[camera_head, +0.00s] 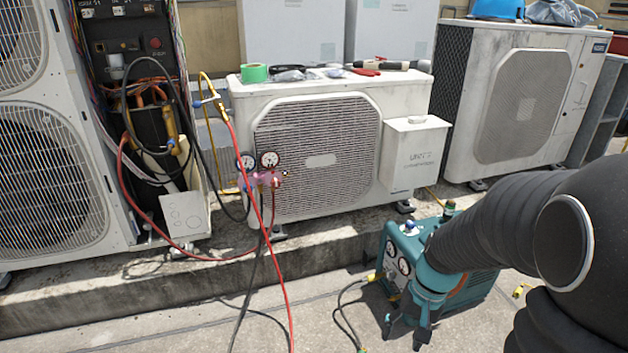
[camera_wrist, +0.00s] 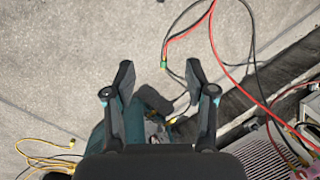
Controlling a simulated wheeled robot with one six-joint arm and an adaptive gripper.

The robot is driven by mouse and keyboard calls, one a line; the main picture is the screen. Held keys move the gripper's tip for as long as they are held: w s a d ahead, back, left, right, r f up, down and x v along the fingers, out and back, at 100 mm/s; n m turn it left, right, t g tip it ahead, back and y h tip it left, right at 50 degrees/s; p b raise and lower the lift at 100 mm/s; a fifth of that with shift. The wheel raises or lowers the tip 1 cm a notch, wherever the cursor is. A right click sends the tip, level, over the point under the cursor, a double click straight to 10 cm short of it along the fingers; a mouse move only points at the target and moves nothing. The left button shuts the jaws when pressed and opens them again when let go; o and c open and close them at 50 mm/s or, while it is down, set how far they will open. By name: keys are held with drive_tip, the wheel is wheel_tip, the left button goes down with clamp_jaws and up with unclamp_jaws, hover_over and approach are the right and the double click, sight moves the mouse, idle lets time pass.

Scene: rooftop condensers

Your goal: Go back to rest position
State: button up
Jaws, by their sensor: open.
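My gripper (camera_head: 405,335) hangs at the end of my arm in the lower right of the head view, fingers pointing down. It is in front of the teal machine with gauges (camera_head: 398,262), which stands on the roof floor and is partly covered by my arm. In the wrist view my gripper (camera_wrist: 159,80) has its two dark fingers spread apart, with nothing held between them. Bare grey floor shows beyond the fingertips. Part of the teal machine (camera_wrist: 130,122) shows behind and between the fingers; the rest is hidden by the gripper body.
Red hose (camera_head: 283,295) and black hoses run from the gauge manifold (camera_head: 262,172) onto the floor. A middle condenser (camera_head: 315,150) carries tools and green tape (camera_head: 254,73). A concrete curb (camera_head: 190,285) runs along the units. A yellow hose (camera_wrist: 45,155) lies at left in the wrist view.

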drive_tip(key=s+a+r+n+t+h+p, duration=0.1)
drive_tip(key=s+r, duration=0.4)
drive_tip(key=r, duration=0.5)
drive_tip(key=s+a+r+n+t+h+p, duration=0.1)
drive_tip(key=s+r+t, duration=0.4)
drive_tip(key=r, duration=0.6)
drive_tip(key=shift+a+r+n+p, duration=0.25)
drive_tip(key=shift+n+p, duration=0.55)
drive_tip(key=shift+p, duration=0.2)
